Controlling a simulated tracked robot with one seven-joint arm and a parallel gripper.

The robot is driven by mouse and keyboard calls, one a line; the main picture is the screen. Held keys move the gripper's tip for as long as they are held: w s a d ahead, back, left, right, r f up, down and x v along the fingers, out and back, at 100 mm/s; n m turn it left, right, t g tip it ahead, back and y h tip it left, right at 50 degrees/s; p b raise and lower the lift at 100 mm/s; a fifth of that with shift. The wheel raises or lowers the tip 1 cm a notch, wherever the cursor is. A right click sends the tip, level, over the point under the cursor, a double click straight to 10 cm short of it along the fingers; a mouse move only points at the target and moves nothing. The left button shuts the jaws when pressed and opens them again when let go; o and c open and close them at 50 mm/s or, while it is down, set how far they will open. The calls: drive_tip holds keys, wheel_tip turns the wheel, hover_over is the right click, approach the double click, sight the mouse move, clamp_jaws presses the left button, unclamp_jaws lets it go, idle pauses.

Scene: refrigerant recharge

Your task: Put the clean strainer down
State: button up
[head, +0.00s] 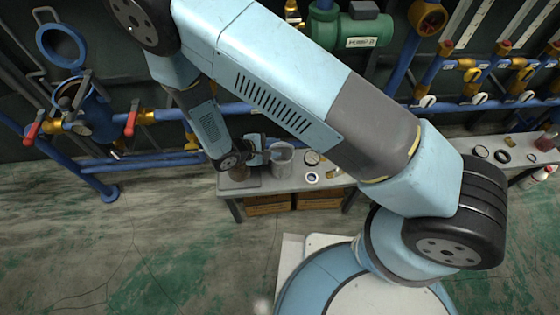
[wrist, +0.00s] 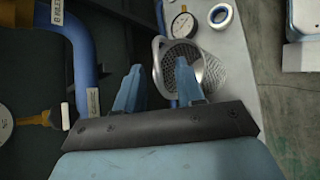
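The strainer (head: 282,157) is a grey metal cup with a perforated inside, and it appears to stand upright on the narrow bench (head: 228,190). In the wrist view the strainer (wrist: 211,70) is just beyond my fingers, its mouth facing the camera. My gripper (head: 262,150) is at the left side of the strainer. In the wrist view my gripper (wrist: 160,68) has its fingers apart, with the right finger over the strainer's mouth and the left finger outside its rim. The near rim shows between them; contact is not clear.
A round gauge (wrist: 183,25) and a white ring (wrist: 220,15) lie on the bench beside the strainer. Blue pipes (wrist: 82,45) run close on the left. Brown crates (head: 268,205) sit under the bench.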

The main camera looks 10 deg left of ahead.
sight(281, 146)
drive_tip(key=shift+x, duration=2.7)
drive_tip(key=shift+w+a+r, duration=0.1)
drive_tip(key=shift+c, duration=0.5)
clamp_jaws()
